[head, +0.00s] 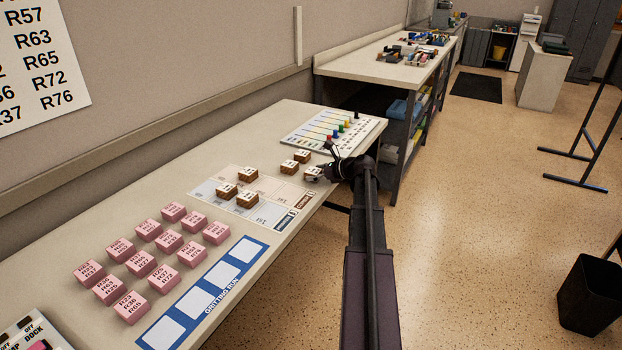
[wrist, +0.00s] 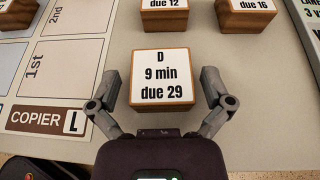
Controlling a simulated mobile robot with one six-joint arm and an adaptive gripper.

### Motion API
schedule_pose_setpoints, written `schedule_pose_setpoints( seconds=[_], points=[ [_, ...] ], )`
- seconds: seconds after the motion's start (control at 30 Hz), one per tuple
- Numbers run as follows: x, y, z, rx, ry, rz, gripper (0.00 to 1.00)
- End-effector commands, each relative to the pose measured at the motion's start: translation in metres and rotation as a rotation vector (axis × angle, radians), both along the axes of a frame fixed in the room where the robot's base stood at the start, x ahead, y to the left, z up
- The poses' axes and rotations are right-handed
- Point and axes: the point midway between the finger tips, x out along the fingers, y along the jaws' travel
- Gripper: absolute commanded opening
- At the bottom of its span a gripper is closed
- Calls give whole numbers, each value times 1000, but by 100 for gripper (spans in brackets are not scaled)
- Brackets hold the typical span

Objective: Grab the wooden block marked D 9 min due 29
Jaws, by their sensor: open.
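The wooden block marked D 9 min due 29 (wrist: 162,80) has a white top label and wooden sides. In the wrist view it sits on the table between the two fingers of my gripper (wrist: 161,88), which are open with a small gap on each side. In the head view the block (head: 314,173) is near the table's right edge, partly hidden by my gripper (head: 328,168).
Two more wooden blocks, one marked due 12 (wrist: 165,17) and one marked due 16 (wrist: 245,15), stand just beyond. A COPIER card (wrist: 48,120) lies to the left. Several pink blocks (head: 169,241) and a blue-bordered strip (head: 208,290) occupy the nearer table.

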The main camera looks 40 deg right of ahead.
Motion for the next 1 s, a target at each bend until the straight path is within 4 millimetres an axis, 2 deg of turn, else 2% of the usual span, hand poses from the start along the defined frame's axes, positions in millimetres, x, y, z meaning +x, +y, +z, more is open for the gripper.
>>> schedule_pose_setpoints(
  seconds=[0.4, 0.43, 0.6, 0.67, 0.7, 1.0],
  points=[
    [-1, -1, 0, 0, 0, 0, 100],
    [-1, -1, 0, 0, 0, 0, 97],
    [-1, -1, 0, 0, 0, -1, 46],
    [-1, -1, 0, 0, 0, -1, 29],
    [-1, -1, 0, 0, 0, -1, 24],
    [-1, -1, 0, -1, 1, -1, 23]
  ],
)
